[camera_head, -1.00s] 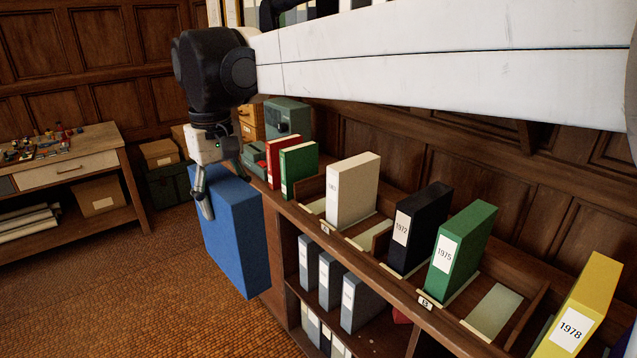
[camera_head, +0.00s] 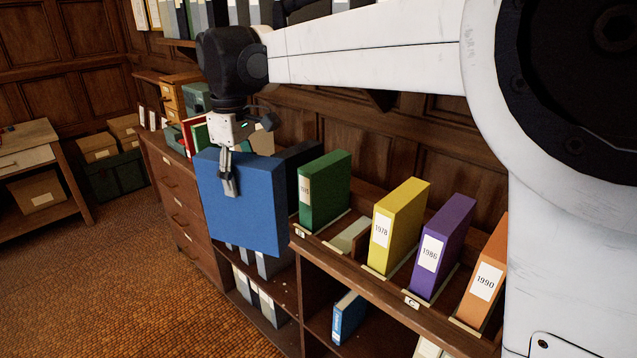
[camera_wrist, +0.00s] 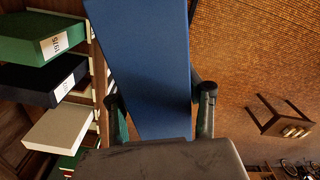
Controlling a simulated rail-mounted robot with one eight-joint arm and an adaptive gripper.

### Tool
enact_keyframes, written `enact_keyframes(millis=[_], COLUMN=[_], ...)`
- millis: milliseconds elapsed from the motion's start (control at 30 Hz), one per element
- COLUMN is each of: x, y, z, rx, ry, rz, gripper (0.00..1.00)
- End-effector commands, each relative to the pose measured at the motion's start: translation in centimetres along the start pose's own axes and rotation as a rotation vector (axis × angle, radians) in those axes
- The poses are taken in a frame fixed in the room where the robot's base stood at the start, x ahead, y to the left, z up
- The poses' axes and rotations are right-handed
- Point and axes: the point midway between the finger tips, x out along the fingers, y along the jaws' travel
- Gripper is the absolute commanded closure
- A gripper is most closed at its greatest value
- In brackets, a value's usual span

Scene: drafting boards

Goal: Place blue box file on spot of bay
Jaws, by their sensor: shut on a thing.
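My gripper (camera_head: 228,183) is shut on the blue box file (camera_head: 250,215) and holds it up in front of the shelf unit. The wrist view shows the blue box file (camera_wrist: 150,60) between the two fingers. The shelf top has bays with letter tags; B and C show. In bay B a bare pale spot (camera_head: 350,233) lies right of the green 1975 file (camera_head: 325,190). Bay C holds the yellow 1978 file (camera_head: 397,225), the purple 1986 file (camera_head: 442,245) and the orange 1990 file (camera_head: 485,285). The held box hides much of the bays to the left.
A black file (camera_head: 300,158) stands left of the green one, partly hidden; a cream file (camera_wrist: 60,133) shows in the wrist view. A blue file (camera_head: 348,316) stands on the lower shelf. A side table (camera_head: 30,150) is at far left. The floor (camera_head: 110,280) before the shelves is clear.

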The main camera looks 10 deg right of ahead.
Motion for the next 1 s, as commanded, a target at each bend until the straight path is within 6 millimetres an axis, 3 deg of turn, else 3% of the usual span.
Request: enact_keyframes(millis=[100, 367, 600, 800, 1000], x=[0.2, 1.1, 2.1, 2.9, 3.4], y=[4.1, 12.2, 19.1, 23.7, 26.1], z=[1.6, 6.0, 11.1, 15.3, 18.0], rx=[-0.141, -0.473, -0.781, -1.006, -1.141], ry=[0.0, 0.0, 0.0, 0.0, 0.0], rz=[0.0, 0.0, 0.0, -0.001, -0.001], gripper=[1.0, 1.0, 1.0, 1.0, 1.0])
